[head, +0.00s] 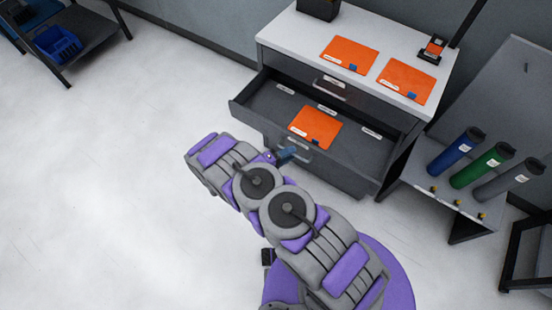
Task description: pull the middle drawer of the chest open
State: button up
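The grey chest (283,58) with a white top stands at upper centre in the head view. Its top drawer (350,96) is shut. The middle drawer (262,98) below it stands well out from the chest, with an orange sheet (316,126) and white labels inside. My gripper (289,154) shows as a small dark blue part beside the handle (297,146) on the drawer's front. My arm hides part of it, and I cannot tell whether its fingers are around the handle or only touching it.
Two orange sheets (349,54) and a dark box (318,8) lie on the chest top. At right, a low grey stand (420,184) holds blue, green and grey rolls. A dark table (82,40) with a blue bin stands far left. The floor at left is clear.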

jog(key=p+v, duration=0.2)
jog(key=v, duration=1.5)
jog(key=shift+p, duration=0.3)
jog(key=w+a+r+m+t+y, duration=0.1)
jog(key=w+a+r+y, duration=0.4)
jog(key=w, duration=0.4)
jog(key=w+a+r+m+t+y, duration=0.1)
jog(key=w+a+r+y, duration=0.2)
jog(key=w+r, duration=0.5)
jog(key=w+r+m+g+y, duration=0.15)
jog(key=r+y, duration=0.25)
jog(key=r, duration=0.4)
jog(key=w+r+n+t+y, duration=0.1)
jog(key=w+r+y, duration=0.25)
jog(key=r, duration=0.55)
jog(key=s+d+r+g+y, duration=0.1)
jog(key=s+d+r+g, duration=0.2)
jog(key=s+d+r, duration=0.35)
jog(key=s+d+r+g+y, duration=0.2)
jog(key=s+d+r, duration=0.15)
jog(key=s, duration=0.65)
jog(key=s+d+m+g+h, duration=0.2)
jog(key=s+d, duration=0.8)
jog(key=s, duration=0.5)
jog(key=s+d+m+g+h, duration=0.2)
jog(key=s+d, duration=0.7)
jog(key=s, duration=0.6)
jog(key=shift+d+r+m+g+h, duration=0.35)
jog(key=shift+d+g+h, duration=0.1)
jog(key=shift+g, duration=0.8)
